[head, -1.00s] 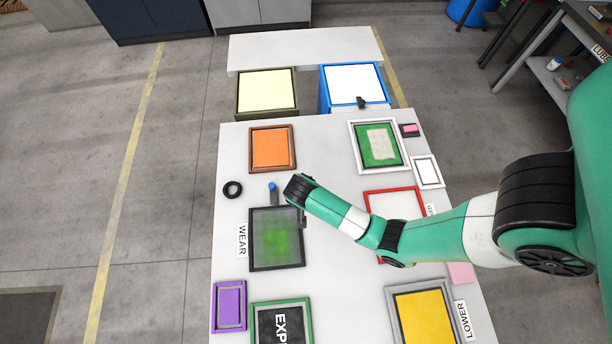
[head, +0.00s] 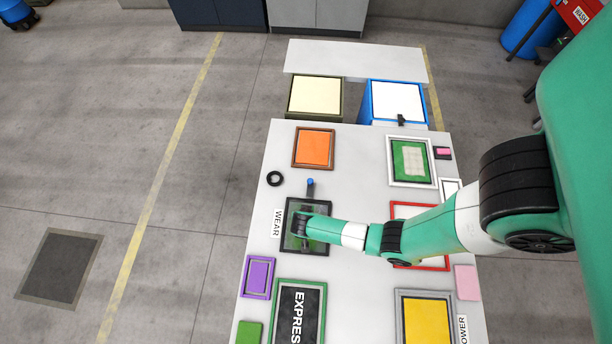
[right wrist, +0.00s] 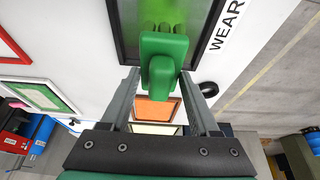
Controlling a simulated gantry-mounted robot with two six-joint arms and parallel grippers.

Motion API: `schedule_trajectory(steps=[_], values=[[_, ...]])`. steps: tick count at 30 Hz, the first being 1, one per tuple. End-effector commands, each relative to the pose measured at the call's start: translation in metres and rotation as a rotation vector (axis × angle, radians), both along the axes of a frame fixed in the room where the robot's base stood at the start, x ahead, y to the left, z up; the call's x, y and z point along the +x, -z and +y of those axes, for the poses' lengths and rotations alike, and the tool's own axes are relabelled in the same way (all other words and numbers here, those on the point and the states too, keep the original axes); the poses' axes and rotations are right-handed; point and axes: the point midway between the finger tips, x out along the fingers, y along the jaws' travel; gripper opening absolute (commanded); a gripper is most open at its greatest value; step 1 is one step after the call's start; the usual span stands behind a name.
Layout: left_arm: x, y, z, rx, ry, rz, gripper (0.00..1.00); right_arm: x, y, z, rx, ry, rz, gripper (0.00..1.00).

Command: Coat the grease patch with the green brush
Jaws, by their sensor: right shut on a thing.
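The dark-framed grey panel (head: 287,240), with a green-tinted patch (head: 318,246) on it, lies on the white table beside the WEAR label. My right gripper (head: 304,232) is over this panel and hides much of it. In the right wrist view my right gripper (right wrist: 160,76) is shut on the green brush (right wrist: 163,46), which sits between its two fingers. The brush's far end overlaps the panel (right wrist: 205,28), where bright green shows. Whether the bristles touch the surface cannot be told. My left gripper is in neither view.
A blue-topped item (head: 310,184) and a black ring (head: 275,178) are near the panel's far side. An orange panel (head: 313,148), a purple panel (head: 258,278) and a red-framed panel (head: 434,263) surround it. Bare table lies between them.

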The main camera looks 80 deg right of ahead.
Motion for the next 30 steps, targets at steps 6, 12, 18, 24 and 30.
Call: schedule_trajectory(steps=[6, 12, 18, 24, 30], values=[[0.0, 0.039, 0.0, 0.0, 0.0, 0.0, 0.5, 0.0, 0.034, 0.0, 0.0, 0.001, 0.001, 0.17], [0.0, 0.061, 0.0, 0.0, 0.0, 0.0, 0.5, 0.0, 0.052, 0.0, 0.001, 0.001, 0.0, 0.17], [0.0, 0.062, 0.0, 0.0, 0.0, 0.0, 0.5, -0.001, 0.052, 0.0, 0.001, 0.0, 0.001, 0.17], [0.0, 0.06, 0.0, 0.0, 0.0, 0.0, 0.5, 0.0, 0.051, 0.0, 0.001, 0.001, 0.001, 0.17], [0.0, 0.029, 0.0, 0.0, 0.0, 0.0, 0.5, 0.003, 0.039, -0.014, 0.001, 0.028, 0.004, 0.17]])
